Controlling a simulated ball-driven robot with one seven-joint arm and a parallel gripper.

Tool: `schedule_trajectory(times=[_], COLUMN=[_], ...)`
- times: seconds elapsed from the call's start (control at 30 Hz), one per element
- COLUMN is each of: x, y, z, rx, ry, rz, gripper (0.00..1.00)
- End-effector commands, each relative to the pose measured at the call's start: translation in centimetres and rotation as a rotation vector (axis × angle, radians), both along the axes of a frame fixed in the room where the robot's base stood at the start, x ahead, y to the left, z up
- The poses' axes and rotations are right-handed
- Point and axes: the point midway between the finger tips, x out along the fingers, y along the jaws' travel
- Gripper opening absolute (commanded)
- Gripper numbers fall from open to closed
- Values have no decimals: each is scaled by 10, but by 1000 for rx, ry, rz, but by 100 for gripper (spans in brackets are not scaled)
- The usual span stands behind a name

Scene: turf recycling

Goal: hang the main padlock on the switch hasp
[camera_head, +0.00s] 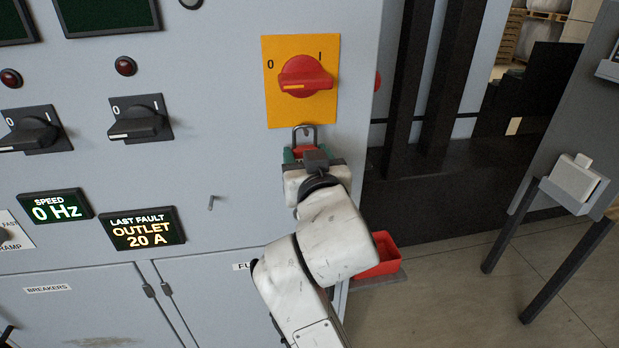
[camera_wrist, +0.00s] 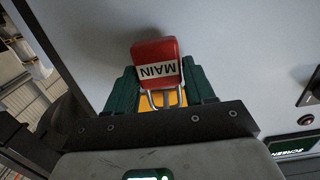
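The main padlock (camera_wrist: 157,58) has a red body with a white MAIN label and a metal shackle. It sits between the green fingers of my gripper (camera_head: 304,154), which is shut on it. In the head view the padlock's shackle (camera_head: 304,132) points up and overlaps the lower edge of the yellow switch plate (camera_head: 301,108). The plate carries a red rotary handle (camera_head: 305,77) lying crosswise between marks 0 and I. I cannot make out a separate hasp, or whether the shackle touches the plate. My wrist hides the area below the padlock.
The grey cabinet front has black rotary switches (camera_head: 139,120), displays (camera_head: 142,229) and a small empty peg (camera_head: 211,202) to the left. A red bin (camera_head: 379,257) is low on the right behind my arm. A dark stand (camera_head: 559,200) is farther right, with open floor between.

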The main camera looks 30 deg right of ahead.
Motion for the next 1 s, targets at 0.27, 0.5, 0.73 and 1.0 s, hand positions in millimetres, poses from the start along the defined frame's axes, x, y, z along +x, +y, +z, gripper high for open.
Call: schedule_trajectory(times=[0.27, 0.5, 0.73, 1.0], x=[0, -1, -27, -76], y=[0, 0, 8, 23], z=[0, -1, -1, 3], rx=[0, 0, 0, 1], ry=[0, 1, -2, -1], rz=[0, 0, 1, 3], gripper=[78, 78, 78, 78])
